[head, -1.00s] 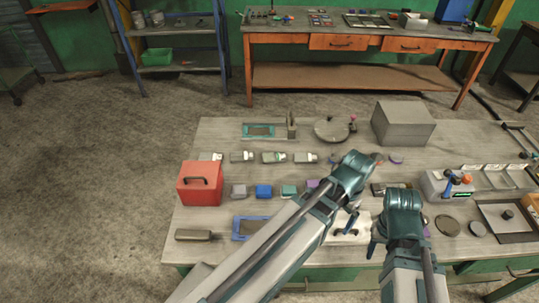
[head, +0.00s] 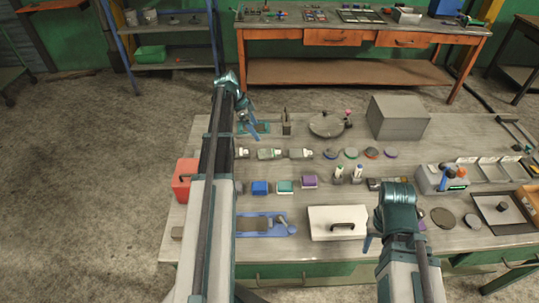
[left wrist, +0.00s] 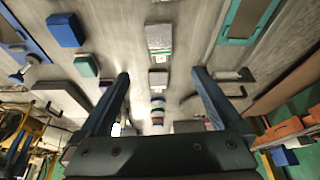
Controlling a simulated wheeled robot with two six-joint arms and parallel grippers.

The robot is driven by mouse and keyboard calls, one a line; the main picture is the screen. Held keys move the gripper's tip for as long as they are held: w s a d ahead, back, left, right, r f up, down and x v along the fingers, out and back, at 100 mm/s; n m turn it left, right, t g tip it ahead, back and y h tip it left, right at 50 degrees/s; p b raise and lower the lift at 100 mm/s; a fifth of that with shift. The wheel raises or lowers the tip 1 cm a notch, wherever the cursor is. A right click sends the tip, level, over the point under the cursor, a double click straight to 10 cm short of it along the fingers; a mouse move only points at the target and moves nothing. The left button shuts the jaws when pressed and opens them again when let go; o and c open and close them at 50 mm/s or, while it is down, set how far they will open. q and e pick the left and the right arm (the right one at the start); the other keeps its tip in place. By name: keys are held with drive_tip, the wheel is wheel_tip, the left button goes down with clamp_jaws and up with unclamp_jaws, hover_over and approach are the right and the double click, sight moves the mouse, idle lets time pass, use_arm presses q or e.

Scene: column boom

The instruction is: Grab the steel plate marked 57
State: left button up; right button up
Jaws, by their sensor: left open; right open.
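Several small grey metal pieces with pale label ends lie in a row on the workbench; I see a left one (head: 243,153), a middle one (head: 269,154) and a right one (head: 300,154). No number is readable, so I cannot tell which piece is marked 57. My left gripper (head: 247,132) is open and empty above the back left of the bench, near the teal-framed tray (head: 262,127). In the left wrist view its two fingers (left wrist: 162,80) are spread, with grey pieces (left wrist: 159,38) beyond them. My right gripper (head: 370,243) is open at the front, right of the white case.
Blue (head: 260,188), teal (head: 285,187) and purple (head: 309,181) blocks stand in front of the row. A red box (head: 184,180) is partly behind my left arm. A white case (head: 337,223) lies at the front. A large grey box (head: 398,117) stands at the back.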

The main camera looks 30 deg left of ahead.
use_arm(q)
drive_tip(key=b, duration=0.8)
hover_over(269, 153)
drive_tip(key=s+a, duration=0.2)
drive_tip(key=f, duration=0.8)
drive_tip(key=shift+w, duration=0.2)
drive_tip(key=shift+w+d, duration=0.1)
drive_tip(key=b+x, duration=0.5)
drive_tip(key=shift+a+f, duration=0.2)
drive_tip(key=shift+f, duration=0.1)
drive_tip(key=shift+r, duration=0.1)
clamp_jaws()
